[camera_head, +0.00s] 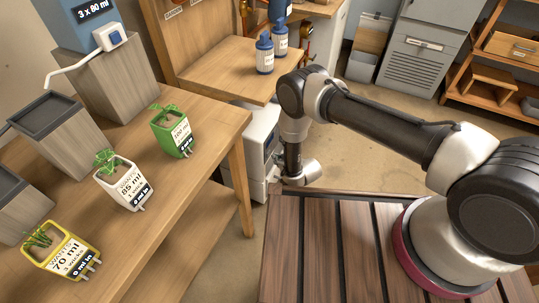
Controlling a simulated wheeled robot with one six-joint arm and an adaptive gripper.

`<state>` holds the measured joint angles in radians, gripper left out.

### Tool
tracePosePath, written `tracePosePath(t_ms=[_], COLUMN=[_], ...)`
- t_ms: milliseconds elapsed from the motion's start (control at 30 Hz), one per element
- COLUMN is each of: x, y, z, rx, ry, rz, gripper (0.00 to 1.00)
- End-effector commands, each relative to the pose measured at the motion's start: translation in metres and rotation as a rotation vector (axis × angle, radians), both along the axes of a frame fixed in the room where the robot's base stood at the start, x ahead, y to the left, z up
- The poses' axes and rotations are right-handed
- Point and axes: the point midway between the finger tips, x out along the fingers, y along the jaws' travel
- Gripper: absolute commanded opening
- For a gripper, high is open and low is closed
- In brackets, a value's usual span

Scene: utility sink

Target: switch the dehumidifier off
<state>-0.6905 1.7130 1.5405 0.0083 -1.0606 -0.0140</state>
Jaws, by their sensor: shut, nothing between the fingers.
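A white box-shaped appliance (259,126), which looks like the dehumidifier, stands low on the floor between the wooden table and my arm. Its right side is partly hidden behind my arm, and I cannot make out a switch or its state. My arm reaches over from the right and bends down beside the appliance. My gripper (277,165) is low at its right front side, small and partly hidden by my own wrist. It is shut and holds nothing. I cannot tell whether it touches the appliance.
Labelled plant pots in yellow (60,250), white (124,184) and green (171,132) stand on the left table (200,190). Blue-capped bottles (265,55) stand on the farther worktop (205,70). A grey louvred cabinet (418,50) and wooden shelving (500,75) are behind. Open floor lies between.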

Motion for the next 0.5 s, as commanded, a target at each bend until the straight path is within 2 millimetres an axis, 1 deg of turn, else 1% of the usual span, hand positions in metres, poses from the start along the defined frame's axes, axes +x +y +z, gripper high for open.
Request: tracePosePath(t_ms=[167,500], x=[-0.002,-0.015], y=[-0.005,-0.04], z=[0.0,0.0], rx=[0.0,-0.001], ry=[0.0,0.002], rz=[-0.001,-0.001], gripper=[0.0,0.0])
